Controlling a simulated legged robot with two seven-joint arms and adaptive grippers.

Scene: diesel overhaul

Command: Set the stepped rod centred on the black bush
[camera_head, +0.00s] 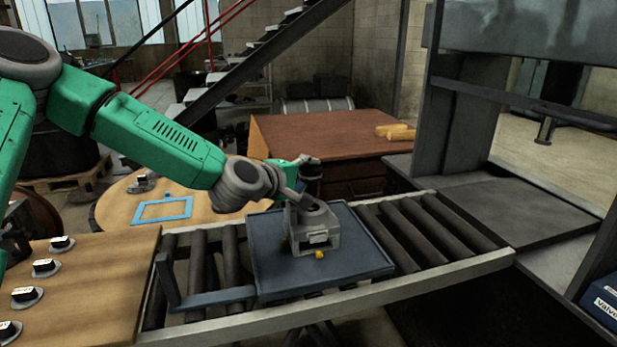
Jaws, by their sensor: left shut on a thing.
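My left gripper (304,200) reaches in from the left, low over a grey block-shaped housing (316,238). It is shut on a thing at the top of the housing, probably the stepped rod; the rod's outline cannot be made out. A dark round area (312,207) shows at the housing's top, and may be the black bush. The gripper partly covers it, so I cannot tell whether rod and bush touch or are centred. The housing stands upright on a dark blue-grey tray (350,262). My right gripper is not in view.
The tray rests on a roller conveyor (420,228) with pale side rails. A small yellow piece (320,254) lies in front of the housing. A wooden table (95,270) with several black-topped parts is at left. A round table (115,205) with a blue frame (163,209) stands behind.

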